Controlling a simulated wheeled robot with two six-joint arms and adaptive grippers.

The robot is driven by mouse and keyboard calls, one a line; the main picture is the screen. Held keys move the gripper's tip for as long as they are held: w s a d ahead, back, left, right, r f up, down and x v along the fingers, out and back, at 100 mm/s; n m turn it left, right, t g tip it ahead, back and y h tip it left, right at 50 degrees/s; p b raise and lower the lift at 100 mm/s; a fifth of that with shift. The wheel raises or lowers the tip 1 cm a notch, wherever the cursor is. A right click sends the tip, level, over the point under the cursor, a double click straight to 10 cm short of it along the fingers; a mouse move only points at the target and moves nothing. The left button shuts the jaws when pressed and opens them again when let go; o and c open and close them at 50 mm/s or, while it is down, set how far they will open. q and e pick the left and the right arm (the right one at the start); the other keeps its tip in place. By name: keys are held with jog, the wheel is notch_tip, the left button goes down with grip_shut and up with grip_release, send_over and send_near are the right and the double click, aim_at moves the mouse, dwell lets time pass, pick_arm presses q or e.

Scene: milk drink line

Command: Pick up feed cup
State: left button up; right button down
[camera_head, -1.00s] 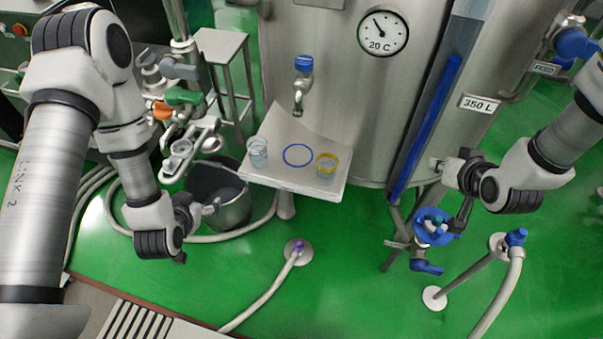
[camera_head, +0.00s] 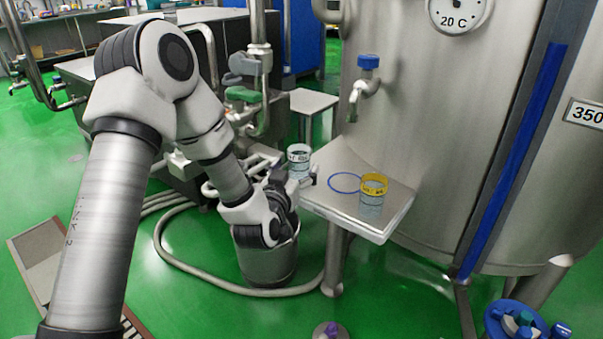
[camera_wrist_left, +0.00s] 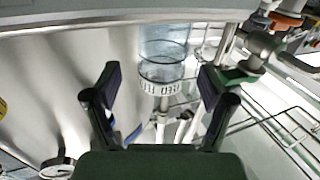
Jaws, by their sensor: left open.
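The feed cup (camera_head: 299,162) is a small clear cup with a white lettered band. It stands at the left end of the steel shelf (camera_head: 388,232) in the head view. In the left wrist view the feed cup (camera_wrist_left: 163,58) appears upside down, with its band reading FEED, between my left fingers. My left gripper (camera_head: 298,182) is open beside the cup at the shelf's left edge. In the wrist view its two dark fingers (camera_wrist_left: 160,82) are spread with the cup between and beyond them; contact cannot be told. My right gripper is not in view.
A yellow-banded cup (camera_head: 372,196) stands to the right on the shelf, near a blue ring mark (camera_head: 346,182). A blue-topped tap (camera_head: 366,80) hangs above. A steel tank (camera_head: 440,130) rises behind. A bucket (camera_head: 268,265) and hose (camera_head: 200,272) are below the shelf.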

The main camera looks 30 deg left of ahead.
aim_at(296, 165)
pick_arm(q)
jog(key=x, duration=0.4)
jog(key=shift+a+f, duration=0.1)
jog(key=shift+f, duration=0.05)
jog(key=shift+s, duration=0.1)
jog(key=c, duration=1.3)
jog(key=shift+c, duration=0.2)
